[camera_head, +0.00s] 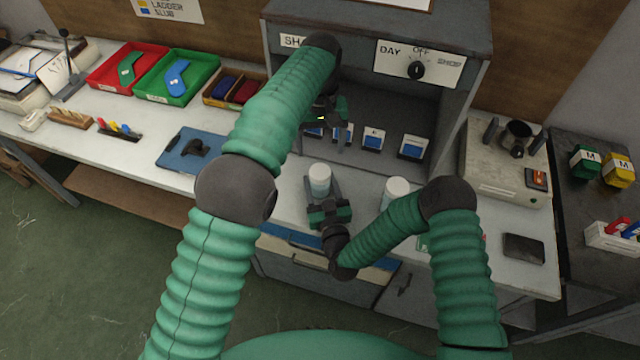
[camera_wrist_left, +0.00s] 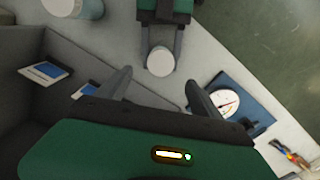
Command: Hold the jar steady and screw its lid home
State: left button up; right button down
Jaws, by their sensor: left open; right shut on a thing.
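A jar (camera_head: 319,187) with a white round top (camera_head: 319,171) stands upright on the bench in front of the grey cabinet. My right gripper (camera_head: 322,196) is shut on the jar from the near side. The white top also shows in the left wrist view (camera_wrist_left: 160,61), between the right gripper's fingers. My left gripper (camera_head: 331,138) is open and empty, above and behind the jar. In the left wrist view its two fingers (camera_wrist_left: 160,84) are spread wide, with the jar top beyond them. I cannot tell whether the white top is a fully seated lid.
A second white-topped jar (camera_head: 397,188) stands to the right, near my right forearm. Blue-and-white cards (camera_head: 373,140) stand inside the cabinet (camera_head: 378,95). A blue mat (camera_head: 178,152) with a dark device lies to the left. A grey machine (camera_head: 500,170) stands at the right.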

pick_arm(q)
notch_tip(320, 180, up, 3)
jog(key=shift+r, duration=0.15)
pick_arm(e)
jog(key=shift+c, duration=2.3)
grip_release()
